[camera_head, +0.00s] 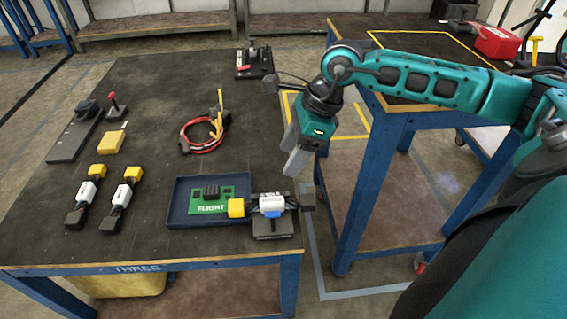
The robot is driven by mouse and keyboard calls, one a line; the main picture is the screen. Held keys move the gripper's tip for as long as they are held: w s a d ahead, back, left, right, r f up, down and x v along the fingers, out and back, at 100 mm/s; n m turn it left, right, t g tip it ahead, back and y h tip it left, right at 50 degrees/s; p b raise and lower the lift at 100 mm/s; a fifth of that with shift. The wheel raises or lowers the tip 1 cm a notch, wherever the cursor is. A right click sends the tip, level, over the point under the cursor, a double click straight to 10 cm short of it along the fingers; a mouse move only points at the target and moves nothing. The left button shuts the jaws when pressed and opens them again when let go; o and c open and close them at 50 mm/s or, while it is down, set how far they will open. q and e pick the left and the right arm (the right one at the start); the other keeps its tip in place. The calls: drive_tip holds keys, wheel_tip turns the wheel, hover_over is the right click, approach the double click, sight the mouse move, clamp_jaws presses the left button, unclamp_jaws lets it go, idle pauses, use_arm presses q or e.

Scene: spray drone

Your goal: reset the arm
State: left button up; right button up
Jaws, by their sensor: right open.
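My right arm (432,84) comes in from the right, bent at the elbow, with its wrist pointing down. My right gripper (291,158) is open and empty above the right part of the table, behind the connector parts. Below it, a white and yellow connector (272,204) lies on a dark block (273,229) beside the blue tray (180,204). A green board marked FLIGHT (212,207) lies in that tray. My left gripper is not in view.
The black-topped table (150,150) also holds two cable connectors (87,191), a yellow block (111,142), a joystick unit (115,103), a red cable coil (205,138) and a black device (254,62). A second blue-framed table (385,180) stands right, with a red box (494,42).

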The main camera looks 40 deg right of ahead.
drive_tip(key=shift+s+d+r, duration=0.1)
drive_tip(key=shift+r, duration=0.2)
idle(0.4)
